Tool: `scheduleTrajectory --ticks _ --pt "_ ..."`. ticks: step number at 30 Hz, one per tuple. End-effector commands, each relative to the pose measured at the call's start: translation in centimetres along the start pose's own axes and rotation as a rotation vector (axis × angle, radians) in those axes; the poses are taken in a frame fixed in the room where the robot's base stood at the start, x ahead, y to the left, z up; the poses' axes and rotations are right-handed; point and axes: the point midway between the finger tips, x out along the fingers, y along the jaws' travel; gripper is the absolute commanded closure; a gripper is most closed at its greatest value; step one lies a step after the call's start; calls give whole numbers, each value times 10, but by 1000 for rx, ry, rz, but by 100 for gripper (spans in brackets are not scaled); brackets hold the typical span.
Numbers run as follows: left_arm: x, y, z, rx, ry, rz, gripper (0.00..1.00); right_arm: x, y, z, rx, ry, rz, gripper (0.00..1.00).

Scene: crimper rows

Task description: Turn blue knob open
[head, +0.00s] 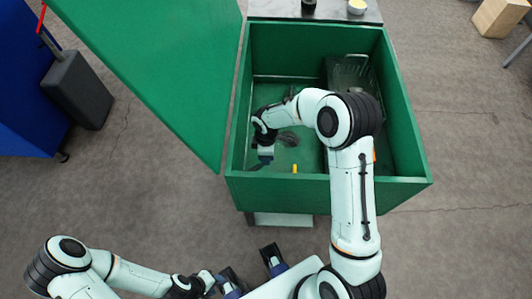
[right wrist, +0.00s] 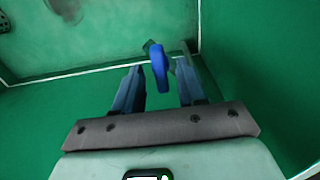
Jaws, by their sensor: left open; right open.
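The blue knob (right wrist: 160,68) shows in the right wrist view as an upright blue handle on a small dark green fitting. It stands between the two fingertips of my right gripper (right wrist: 160,84), which is open with gaps on both sides of the knob. In the head view my right gripper (head: 262,158) is low at the left inner side of the green box (head: 325,192); the knob cannot be made out there. My left gripper (head: 250,268) is open and empty at the bottom, outside the box.
A large green lid (head: 165,70) stands open to the left. A dark grey tray (head: 350,70) is at the back right inside the box. A small yellow piece (head: 295,168) is near the front wall. A grey shelf (head: 285,10) with small items is behind. Green walls close around my right gripper.

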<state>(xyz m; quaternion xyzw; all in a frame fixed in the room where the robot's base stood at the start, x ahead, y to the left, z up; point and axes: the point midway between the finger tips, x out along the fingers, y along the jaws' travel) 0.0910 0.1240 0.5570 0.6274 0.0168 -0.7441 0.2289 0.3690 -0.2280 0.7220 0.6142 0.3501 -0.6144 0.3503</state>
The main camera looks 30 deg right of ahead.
Motion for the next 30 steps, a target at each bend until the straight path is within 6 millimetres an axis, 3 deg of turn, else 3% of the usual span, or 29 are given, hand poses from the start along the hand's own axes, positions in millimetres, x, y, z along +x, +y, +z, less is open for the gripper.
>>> scheduleTrajectory --ticks 5,18,24,30 --pt "-2 1 0 0 1 0 57 -21 1 0 0 2 4 60" --pt "-10 4 -1 1 4 1 57 -114 1 0 0 3 5 60" --pt "-12 5 -1 2 4 1 57 -132 0 0 -2 2 2 60" --pt "-12 4 -1 2 4 1 57 -134 0 0 -2 1 1 60"
